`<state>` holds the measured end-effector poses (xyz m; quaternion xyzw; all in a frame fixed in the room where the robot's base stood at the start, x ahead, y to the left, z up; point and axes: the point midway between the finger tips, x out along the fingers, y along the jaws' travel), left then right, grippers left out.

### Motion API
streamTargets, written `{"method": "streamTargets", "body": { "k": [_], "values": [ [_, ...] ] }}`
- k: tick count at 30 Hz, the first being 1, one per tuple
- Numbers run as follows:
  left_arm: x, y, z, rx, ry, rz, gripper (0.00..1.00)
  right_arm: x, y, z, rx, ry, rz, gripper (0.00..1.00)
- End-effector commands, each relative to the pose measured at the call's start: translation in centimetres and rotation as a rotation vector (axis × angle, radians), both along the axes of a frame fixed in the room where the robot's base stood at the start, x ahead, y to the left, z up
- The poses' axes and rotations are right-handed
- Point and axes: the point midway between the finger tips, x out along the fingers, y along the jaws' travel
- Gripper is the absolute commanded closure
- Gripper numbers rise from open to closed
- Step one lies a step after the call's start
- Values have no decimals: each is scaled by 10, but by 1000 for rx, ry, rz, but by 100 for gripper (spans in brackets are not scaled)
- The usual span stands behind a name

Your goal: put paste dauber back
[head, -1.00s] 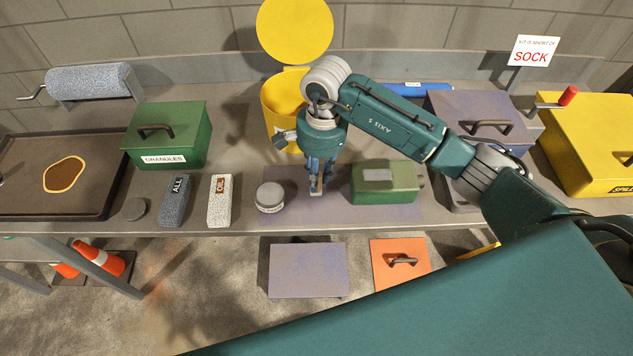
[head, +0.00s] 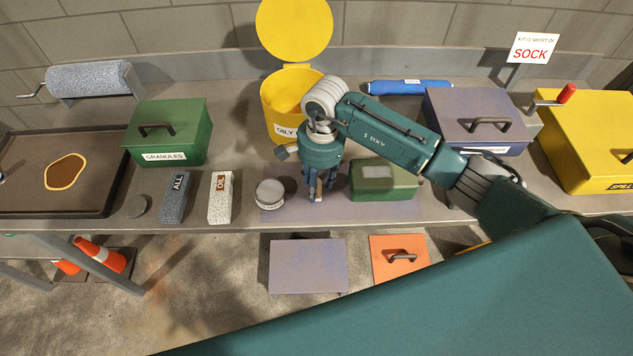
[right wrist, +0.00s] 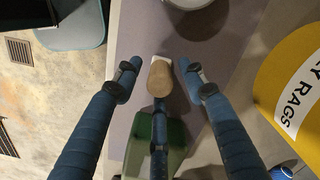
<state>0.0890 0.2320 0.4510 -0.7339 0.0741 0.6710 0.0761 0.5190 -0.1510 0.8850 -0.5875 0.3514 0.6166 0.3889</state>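The paste dauber, a short piece with a tan wooden body and a white end (right wrist: 160,80), is at the purple mat (head: 408,210). It shows small between my fingers in the head view (head: 319,187). My right gripper (head: 318,192) is around it with the fingers spread; gaps show on both sides in the right wrist view. Whether the dauber stands or lies is hard to tell. A round grey tin (head: 270,193) stands left of the gripper. A green box (head: 383,182) stands to the right. My left gripper is not seen.
A yellow oily-rags bin (head: 283,102) with raised lid stands behind the gripper. Grey and white blocks (head: 219,197), a green granules box (head: 168,132) and a tray (head: 95,205) are left. A purple-grey case (head: 478,105) and yellow box (head: 590,145) are right.

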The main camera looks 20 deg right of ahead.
Motion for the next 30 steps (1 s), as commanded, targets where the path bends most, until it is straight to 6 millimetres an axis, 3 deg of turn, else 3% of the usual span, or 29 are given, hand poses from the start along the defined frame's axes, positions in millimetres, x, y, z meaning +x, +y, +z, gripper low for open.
{"method": "streamTargets", "body": {
  "k": [5,8,21,30],
  "values": [
    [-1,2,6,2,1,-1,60,0,0,5,2,1,0,59],
    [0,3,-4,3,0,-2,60,2,-1,14,1,-5,1,59],
    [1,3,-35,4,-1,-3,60,2,-7,102,0,-5,2,59],
    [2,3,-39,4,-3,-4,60,1,-8,123,0,1,0,59]
  ]
}}
